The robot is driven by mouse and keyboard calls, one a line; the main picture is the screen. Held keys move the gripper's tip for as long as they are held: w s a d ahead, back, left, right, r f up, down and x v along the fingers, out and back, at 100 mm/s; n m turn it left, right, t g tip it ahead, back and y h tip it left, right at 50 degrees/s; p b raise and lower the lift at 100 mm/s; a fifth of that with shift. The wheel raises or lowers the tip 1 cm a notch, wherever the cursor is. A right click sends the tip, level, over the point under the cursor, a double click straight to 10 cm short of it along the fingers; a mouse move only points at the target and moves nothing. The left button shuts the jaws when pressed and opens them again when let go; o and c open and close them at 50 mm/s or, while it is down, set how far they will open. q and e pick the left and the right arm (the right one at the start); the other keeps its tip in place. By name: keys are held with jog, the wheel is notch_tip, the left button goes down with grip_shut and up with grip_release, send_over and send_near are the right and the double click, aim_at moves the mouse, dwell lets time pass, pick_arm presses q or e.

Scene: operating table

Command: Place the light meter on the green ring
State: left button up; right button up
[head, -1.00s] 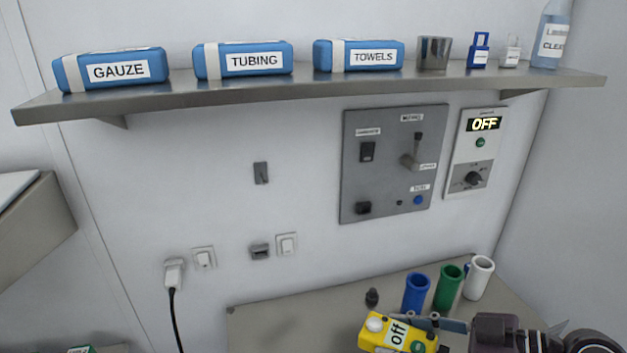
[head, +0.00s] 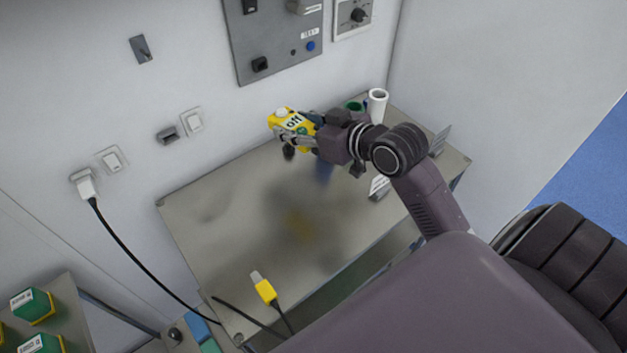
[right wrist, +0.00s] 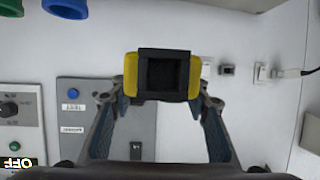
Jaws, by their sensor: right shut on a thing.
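In the right wrist view the meter (right wrist: 131,76) sits between the fingertips of the gripper (right wrist: 163,100), with a black square face towards the camera. My left gripper is not in view.
A white cup (head: 377,104) and a green cup (head: 355,105) stand at the back right of the table, close to my right wrist. A yellow plug (head: 264,288) with a black cable lies at the front. The left and middle of the tabletop are mostly clear.

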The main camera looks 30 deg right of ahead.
jog(key=shift+w+r+m+h, duration=0.6)
jog(key=shift+w+h, duration=0.1)
jog(key=shift+w, duration=0.15)
jog(key=shift+f, duration=0.35)
send_over(297, 183)
notch_tip(297, 183, down, 15)
jog(key=shift+r, duration=0.1)
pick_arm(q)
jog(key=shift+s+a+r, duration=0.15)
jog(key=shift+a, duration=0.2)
pick_arm(e)
jog(key=shift+d+f, duration=0.1)
jog(key=shift+f, duration=2.15)
jog(key=shift+f, duration=0.1)
jog(key=o, duration=1.4)
jog(key=shift+o, duration=0.2)
